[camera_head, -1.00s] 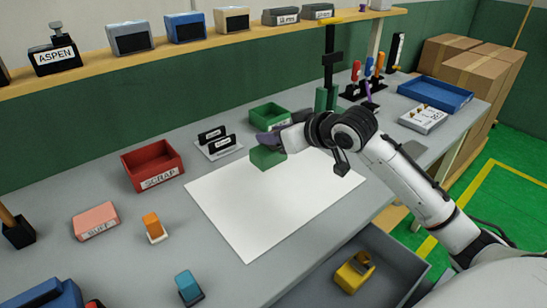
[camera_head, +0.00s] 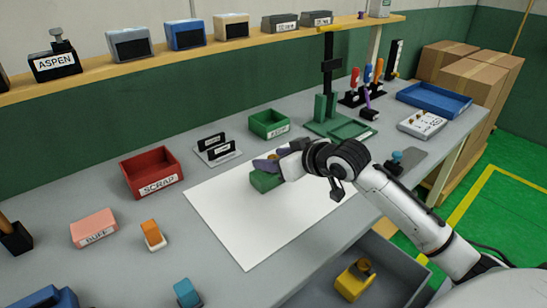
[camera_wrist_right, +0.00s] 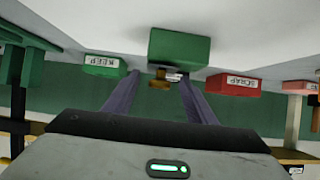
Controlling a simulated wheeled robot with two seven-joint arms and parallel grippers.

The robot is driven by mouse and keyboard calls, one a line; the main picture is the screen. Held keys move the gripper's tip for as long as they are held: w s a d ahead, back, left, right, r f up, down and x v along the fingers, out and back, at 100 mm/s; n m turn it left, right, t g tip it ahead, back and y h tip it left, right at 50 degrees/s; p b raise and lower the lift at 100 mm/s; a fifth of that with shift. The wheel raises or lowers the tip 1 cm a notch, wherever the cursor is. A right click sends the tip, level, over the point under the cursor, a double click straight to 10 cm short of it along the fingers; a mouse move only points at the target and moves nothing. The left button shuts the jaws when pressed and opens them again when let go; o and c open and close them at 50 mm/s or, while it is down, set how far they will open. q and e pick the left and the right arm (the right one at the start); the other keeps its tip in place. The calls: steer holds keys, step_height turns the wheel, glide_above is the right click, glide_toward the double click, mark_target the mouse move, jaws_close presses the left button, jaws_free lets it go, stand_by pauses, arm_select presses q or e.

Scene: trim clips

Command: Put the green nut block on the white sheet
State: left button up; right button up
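The green nut block (camera_head: 264,182) is at the upper middle of the white sheet (camera_head: 260,228), apparently resting on it. It also shows in the right wrist view (camera_wrist_right: 180,48), just beyond the fingertips, with a brass-coloured piece (camera_wrist_right: 159,80) between the fingers. My right gripper (camera_head: 268,164) is at the block, its purple fingers hiding part of the top. In the right wrist view the fingers (camera_wrist_right: 160,82) stand apart, with gaps beside the brass piece, and do not appear clamped on the block. My left gripper is not in view.
A green bin (camera_head: 269,124) and a black card holder (camera_head: 213,150) stand behind the sheet. A red SCRAP bin (camera_head: 150,173), pink BUFF block (camera_head: 94,228) and orange piece (camera_head: 152,235) are left. A grey bin with a yellow object (camera_head: 355,282) is below the front edge.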

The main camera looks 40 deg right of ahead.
steer(key=shift+r, duration=0.15)
steer(key=a+v, duration=0.1)
steer(key=v, duration=1.1)
steer(key=shift+d, duration=0.5)
